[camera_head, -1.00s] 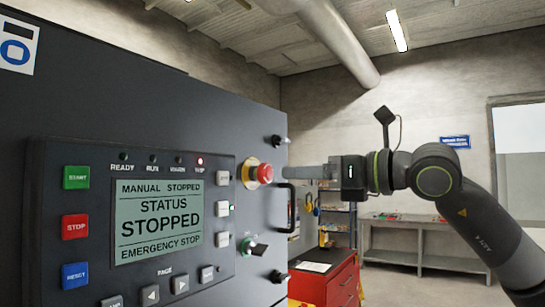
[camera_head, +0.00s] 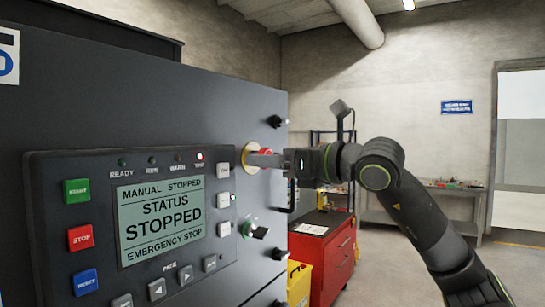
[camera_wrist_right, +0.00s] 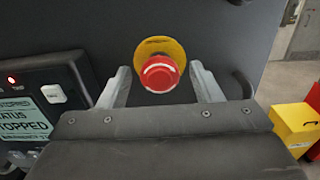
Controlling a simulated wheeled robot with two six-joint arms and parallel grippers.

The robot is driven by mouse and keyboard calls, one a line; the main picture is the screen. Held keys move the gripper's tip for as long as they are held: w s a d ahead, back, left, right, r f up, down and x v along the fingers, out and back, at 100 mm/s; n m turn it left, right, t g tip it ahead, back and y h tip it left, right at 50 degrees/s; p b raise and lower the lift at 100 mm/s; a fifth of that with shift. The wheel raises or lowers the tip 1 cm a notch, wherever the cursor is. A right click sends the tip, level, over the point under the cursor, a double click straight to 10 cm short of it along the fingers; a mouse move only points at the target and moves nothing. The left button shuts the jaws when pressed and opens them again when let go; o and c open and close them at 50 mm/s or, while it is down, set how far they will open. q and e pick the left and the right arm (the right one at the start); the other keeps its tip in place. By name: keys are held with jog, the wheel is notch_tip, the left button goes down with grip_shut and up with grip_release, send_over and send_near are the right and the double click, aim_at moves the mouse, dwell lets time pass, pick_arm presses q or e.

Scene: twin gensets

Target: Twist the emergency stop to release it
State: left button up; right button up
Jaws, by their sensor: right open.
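The emergency stop is a red mushroom button (camera_wrist_right: 159,73) on a yellow round plate (camera_wrist_right: 160,47), mounted on the dark panel. In the wrist view it sits between and just beyond the two fingers of my right gripper (camera_wrist_right: 160,88), which is open with space on both sides of the button. In the head view the right gripper (camera_head: 264,158) reaches the button from the right, and its fingers hide much of the red head (camera_head: 265,151). The display (camera_head: 160,220) reads "MANUAL STOPPED, STATUS STOPPED, EMERGENCY STOP", and a red lamp (camera_head: 199,157) is lit. My left gripper is not in view.
A green-lit selector switch (camera_head: 256,230) and black knobs (camera_head: 276,122) stick out of the panel near the button. A red tool cabinet (camera_head: 325,255) and a yellow box (camera_head: 299,284) stand right of the panel. A workbench (camera_head: 425,196) is behind.

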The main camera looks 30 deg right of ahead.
jog(key=c, duration=1)
jog(key=shift+m+b, duration=2.35)
jog(key=shift+m, duration=1.45)
jog(key=o, duration=1)
